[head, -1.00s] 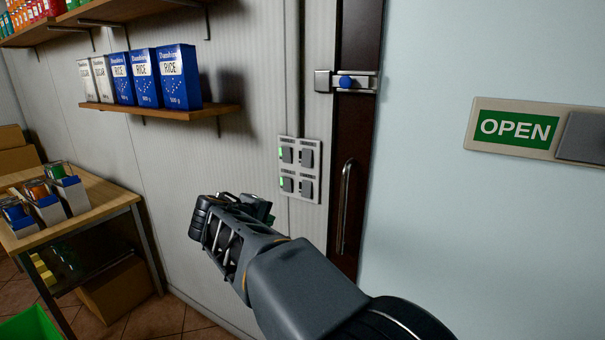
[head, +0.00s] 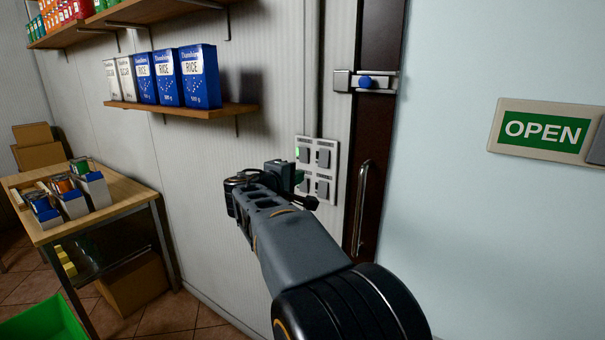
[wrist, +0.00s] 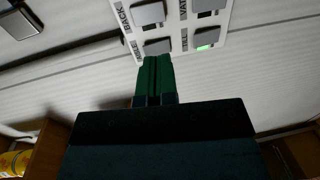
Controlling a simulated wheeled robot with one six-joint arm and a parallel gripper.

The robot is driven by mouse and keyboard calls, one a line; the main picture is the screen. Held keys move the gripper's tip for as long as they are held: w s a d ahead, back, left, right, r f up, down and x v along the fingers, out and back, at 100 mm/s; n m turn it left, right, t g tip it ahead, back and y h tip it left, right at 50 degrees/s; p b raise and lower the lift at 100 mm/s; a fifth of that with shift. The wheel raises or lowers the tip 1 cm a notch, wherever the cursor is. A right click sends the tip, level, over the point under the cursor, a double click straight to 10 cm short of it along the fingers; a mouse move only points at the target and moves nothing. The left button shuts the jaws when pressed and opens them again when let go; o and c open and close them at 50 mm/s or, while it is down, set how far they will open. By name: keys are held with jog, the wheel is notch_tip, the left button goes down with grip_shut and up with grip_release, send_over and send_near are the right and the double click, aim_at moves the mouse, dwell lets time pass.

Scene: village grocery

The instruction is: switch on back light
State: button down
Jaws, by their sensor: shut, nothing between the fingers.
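A pale switch panel (head: 327,150) with two rows of two grey switches is on the ribbed wall, left of the dark door frame. A green light shows at its upper-left switch; my gripper hides the lower left. In the wrist view the label beside one upper switch (wrist: 148,12) seems to read BACK; no green light shows on it. Another switch (wrist: 206,41) there glows green. My gripper (head: 297,182) is shut and empty in front of the panel. Its green fingertips (wrist: 154,60) overlap the edge of a nearer switch (wrist: 158,47); I cannot tell if they touch.
A door handle (head: 359,205) and a bolt with a blue knob (head: 366,82) are right of the panel. A shelf (head: 185,110) with rice packets juts out at upper left. A wooden table (head: 130,204) with small boxes stands at left. An OPEN sign (head: 543,131) is at right.

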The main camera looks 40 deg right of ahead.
aim_at(323, 166)
jog(key=p+x, duration=0.3)
jog(key=x, duration=0.9)
jog(key=shift+d, duration=0.2)
